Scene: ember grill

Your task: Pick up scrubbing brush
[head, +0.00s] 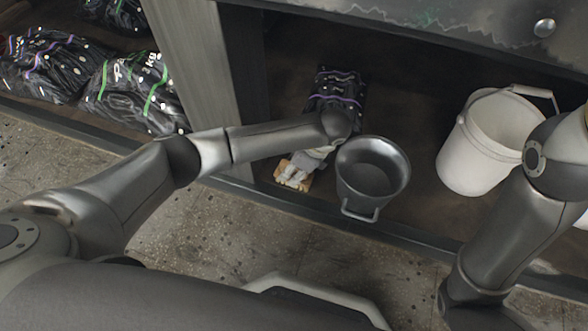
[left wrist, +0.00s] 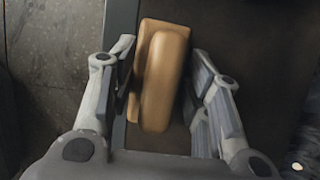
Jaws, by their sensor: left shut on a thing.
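The scrubbing brush is a tan, rounded block (left wrist: 165,78) seen from above between my left gripper's fingers in the left wrist view. In the head view a tan edge of the brush (head: 280,168) shows at the front of the dark shelf, left of the metal bucket. My left gripper (head: 293,176) points down over the brush and is shut on it, with fingers on both sides. The underside of the brush is hidden, so I cannot tell whether it touches the shelf. My right arm comes in at the right, but its gripper is out of view.
A dark metal bucket (head: 372,168) stands close to the right of my left gripper. A white bucket (head: 478,150) stands farther right. A black bag (head: 335,88) lies behind. A wooden post (head: 190,55) stands at the left, with bagged charcoal (head: 133,92) beyond it.

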